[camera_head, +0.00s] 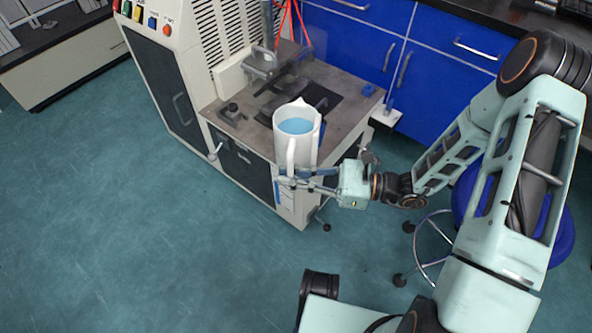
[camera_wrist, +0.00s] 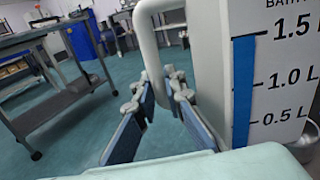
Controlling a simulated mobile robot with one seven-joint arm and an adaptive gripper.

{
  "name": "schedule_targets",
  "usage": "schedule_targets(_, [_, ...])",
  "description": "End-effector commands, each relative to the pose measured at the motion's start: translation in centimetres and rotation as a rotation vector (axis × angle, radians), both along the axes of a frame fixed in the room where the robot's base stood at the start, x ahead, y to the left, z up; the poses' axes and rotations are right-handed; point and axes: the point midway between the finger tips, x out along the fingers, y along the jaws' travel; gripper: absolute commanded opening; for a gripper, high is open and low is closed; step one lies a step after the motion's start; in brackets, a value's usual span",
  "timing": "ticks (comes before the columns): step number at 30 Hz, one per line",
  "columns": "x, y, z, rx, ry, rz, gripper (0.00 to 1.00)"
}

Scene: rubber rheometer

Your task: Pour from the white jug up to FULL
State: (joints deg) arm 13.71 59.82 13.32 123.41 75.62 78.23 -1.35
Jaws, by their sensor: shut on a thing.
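The white jug (camera_head: 311,150) is upright in front of the grey worktop of the machine, with blue liquid (camera_head: 296,126) showing inside near its rim. My gripper (camera_head: 287,179) is shut on the jug's handle (camera_head: 291,156), reaching in from the right. In the wrist view my gripper (camera_wrist: 163,100) has its fingers around the lower part of the handle (camera_wrist: 146,45). Beside it a white face, apparently the jug's wall (camera_wrist: 208,55), carries a blue strip (camera_wrist: 243,95) that reaches close to the 1.5 L mark. No FULL mark is readable in either view.
The machine's worktop (camera_head: 235,120) holds dark metal parts and a clamp-like fitting (camera_head: 262,62). Blue cabinets (camera_head: 440,75) stand behind, and a blue stool (camera_head: 470,195) is at the right, partly behind my arm. The floor (camera_head: 130,230) at the left and front is clear.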

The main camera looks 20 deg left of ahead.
Motion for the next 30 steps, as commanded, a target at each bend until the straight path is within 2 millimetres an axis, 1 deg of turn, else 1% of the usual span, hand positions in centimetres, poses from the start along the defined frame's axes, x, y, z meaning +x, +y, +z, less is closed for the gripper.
schedule_targets(1, [0.0,0.1,0.4,0.009,-0.006,0.002,0.0])
schedule_targets(11, [0.1,0.0,0.6,0.01,-0.004,0.0,0.0])
schedule_targets(17, [-1.0,-0.1,-0.2,-0.015,0.176,0.001,0.0])
schedule_targets(24, [-2.5,-0.3,-1.6,-0.051,0.461,0.003,0.0])
schedule_targets(30, [-2.4,-0.3,-1.8,-0.051,0.455,0.003,0.0])
